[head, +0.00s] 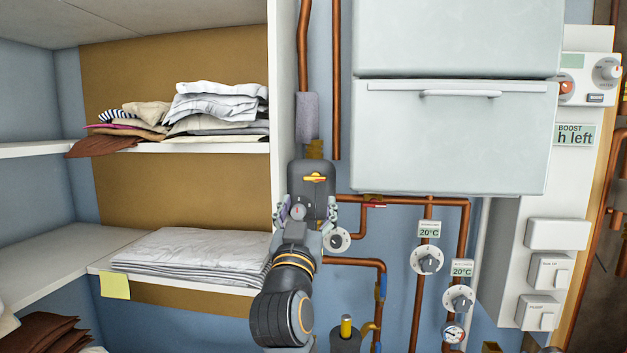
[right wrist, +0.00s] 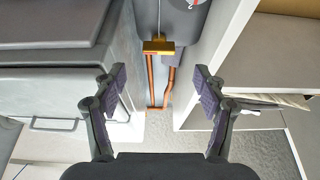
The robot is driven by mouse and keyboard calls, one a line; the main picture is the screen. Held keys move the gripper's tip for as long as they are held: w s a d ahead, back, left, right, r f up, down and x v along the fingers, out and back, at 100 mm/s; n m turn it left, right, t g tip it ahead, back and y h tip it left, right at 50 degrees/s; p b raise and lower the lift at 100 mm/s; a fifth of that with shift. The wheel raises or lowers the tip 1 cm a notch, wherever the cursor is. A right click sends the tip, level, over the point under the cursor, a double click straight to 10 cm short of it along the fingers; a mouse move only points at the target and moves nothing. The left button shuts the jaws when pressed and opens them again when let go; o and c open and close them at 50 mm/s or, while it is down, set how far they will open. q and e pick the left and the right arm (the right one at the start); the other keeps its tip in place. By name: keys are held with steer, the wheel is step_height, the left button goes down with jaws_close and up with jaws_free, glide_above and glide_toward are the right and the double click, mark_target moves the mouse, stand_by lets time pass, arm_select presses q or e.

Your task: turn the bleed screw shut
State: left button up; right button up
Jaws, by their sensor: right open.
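The dark grey pump body (head: 318,172) is fixed to the wall below a brass fitting (head: 315,149). An orange lever-like piece shows on its upper front. A small pale round disc with a red mark (head: 298,211) shows low on its front, between my fingers; it may be the bleed screw, but it is too small to tell. In the right wrist view the pump's edge is at the top, with a silver disc (right wrist: 188,4) cut by the frame. My right gripper (head: 306,206) is open and empty in front of the pump; both its fingers (right wrist: 159,78) show apart. My left gripper is out of view.
Shelves with folded laundry (head: 190,250) stand close on the left. Copper pipes (head: 418,305), a white dial (head: 337,240) and two thermostat knobs (head: 427,260) lie to the right. A pale cabinet (head: 455,135) hangs at upper right.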

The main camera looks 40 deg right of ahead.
mark_target(314, 181)
steer(key=p+x, duration=0.1)
steer(key=x, duration=0.3)
steer(key=shift+s+r+p, duration=0.15)
steer(key=shift+r+p, duration=0.25)
steer(key=p+x, duration=0.1)
steer(key=x, duration=0.2)
steer(key=shift+d, duration=0.2)
steer(key=shift+w+d, duration=0.25)
steer(key=shift+w, duration=0.1)
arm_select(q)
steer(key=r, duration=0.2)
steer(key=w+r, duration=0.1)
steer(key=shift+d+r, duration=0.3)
arm_select(e)
steer(key=shift+c, duration=0.6)
steer(key=c, duration=1)
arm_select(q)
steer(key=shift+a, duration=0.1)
arm_select(e)
steer(key=shift+f, duration=0.1)
steer(key=shift+c, duration=0.2)
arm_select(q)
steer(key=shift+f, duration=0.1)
